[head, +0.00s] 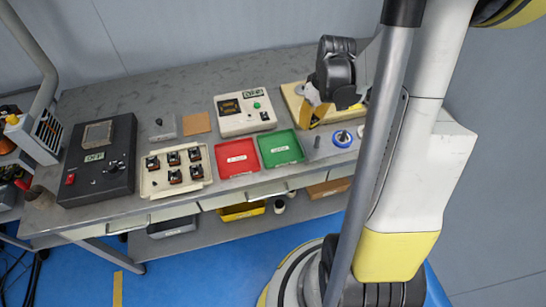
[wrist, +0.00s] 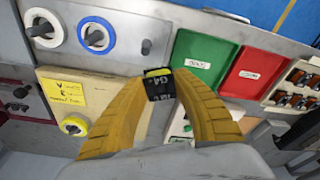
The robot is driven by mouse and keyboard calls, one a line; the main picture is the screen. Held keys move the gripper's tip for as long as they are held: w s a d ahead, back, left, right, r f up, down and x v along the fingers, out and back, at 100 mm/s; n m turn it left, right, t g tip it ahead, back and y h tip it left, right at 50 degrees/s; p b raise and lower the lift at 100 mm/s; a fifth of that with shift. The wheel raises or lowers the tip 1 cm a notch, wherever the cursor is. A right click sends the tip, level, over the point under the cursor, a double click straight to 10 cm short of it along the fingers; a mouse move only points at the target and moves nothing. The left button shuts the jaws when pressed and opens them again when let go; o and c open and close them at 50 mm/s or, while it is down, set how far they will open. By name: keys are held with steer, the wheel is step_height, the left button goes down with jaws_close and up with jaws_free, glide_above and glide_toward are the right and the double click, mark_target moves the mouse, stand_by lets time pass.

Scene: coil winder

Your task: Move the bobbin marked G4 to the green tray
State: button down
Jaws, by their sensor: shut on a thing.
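My gripper (wrist: 158,88) has yellow fingers closed on a small black bobbin with a yellow top edge, marked G4 (wrist: 159,88), in the wrist view. In the head view my gripper (head: 314,108) is above the winder's cream base, and I cannot make out the bobbin there. The green tray (head: 281,148) lies at the front of the bench, nearer the front edge than my gripper. It also shows in the wrist view (wrist: 205,58), beyond the bobbin, and looks empty apart from a white label.
The red tray (head: 237,157) is left of the green one. A cream rack (head: 175,170) holds several small parts. A meter box (head: 245,112) stands behind the trays. A yellow ring (wrist: 74,126) sits on the cream base.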

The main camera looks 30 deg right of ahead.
steer(key=b, duration=0.3)
glide_above(279, 149)
step_height(279, 149, down, 6)
steer(key=shift+s+d+r, duration=0.1)
steer(key=shift+d, duration=0.05)
steer(key=shift+f+b, duration=0.95)
steer(key=shift+f, duration=1.05)
steer(key=shift+s, duration=0.1)
steer(key=shift+f, duration=0.15)
steer(key=c, duration=1.1)
jaws_free()
